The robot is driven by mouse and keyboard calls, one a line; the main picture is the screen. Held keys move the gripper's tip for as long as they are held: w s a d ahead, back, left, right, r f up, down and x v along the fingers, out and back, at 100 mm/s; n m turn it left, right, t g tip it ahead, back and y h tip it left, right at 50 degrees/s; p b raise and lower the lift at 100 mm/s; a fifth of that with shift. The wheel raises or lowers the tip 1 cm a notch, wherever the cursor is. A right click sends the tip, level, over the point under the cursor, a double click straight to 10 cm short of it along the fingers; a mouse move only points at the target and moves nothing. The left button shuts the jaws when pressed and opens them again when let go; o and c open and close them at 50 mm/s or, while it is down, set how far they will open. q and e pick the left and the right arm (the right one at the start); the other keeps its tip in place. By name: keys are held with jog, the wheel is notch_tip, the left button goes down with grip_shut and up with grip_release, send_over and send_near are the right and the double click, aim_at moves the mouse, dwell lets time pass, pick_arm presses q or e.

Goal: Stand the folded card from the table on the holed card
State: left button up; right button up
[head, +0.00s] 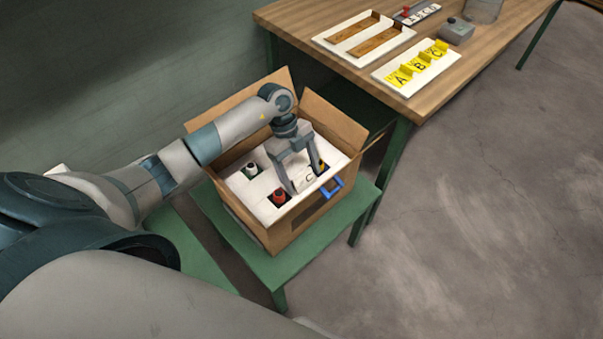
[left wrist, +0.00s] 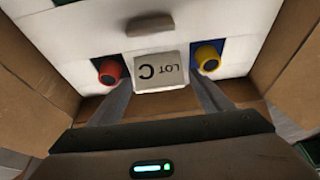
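The folded card (left wrist: 160,72) is pale and reads "LOT C", upside down in the left wrist view; in the head view it (head: 309,178) is inside the box. My left gripper (head: 306,183) points down into the box, its fingers spread to the card's width. In the left wrist view the fingers (left wrist: 161,82) meet the card's two side edges. The holed card (head: 242,185) is the white sheet in the box, with capped bottles in its holes. I cannot tell whether the folded card touches it. My right gripper is out of view.
The cardboard box (head: 289,235) has raised flaps and stands on a green bench (head: 355,215). A red-capped bottle (left wrist: 109,71) and a yellow-capped one (left wrist: 207,58) flank the folded card. The wooden table (head: 300,22) holds a white board (head: 418,75) with yellow cards A, B and C.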

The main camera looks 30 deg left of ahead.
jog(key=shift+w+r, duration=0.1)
pick_arm(q)
jog(key=shift+w+a+r, duration=0.1)
jog(key=shift+a+r, duration=0.1)
jog(key=shift+r, duration=0.25)
jog(key=b+v, duration=0.1)
jog(key=v, duration=1)
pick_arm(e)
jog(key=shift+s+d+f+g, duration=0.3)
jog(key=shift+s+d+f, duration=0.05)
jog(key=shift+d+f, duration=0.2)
pick_arm(q)
jog(key=shift+r, duration=0.1)
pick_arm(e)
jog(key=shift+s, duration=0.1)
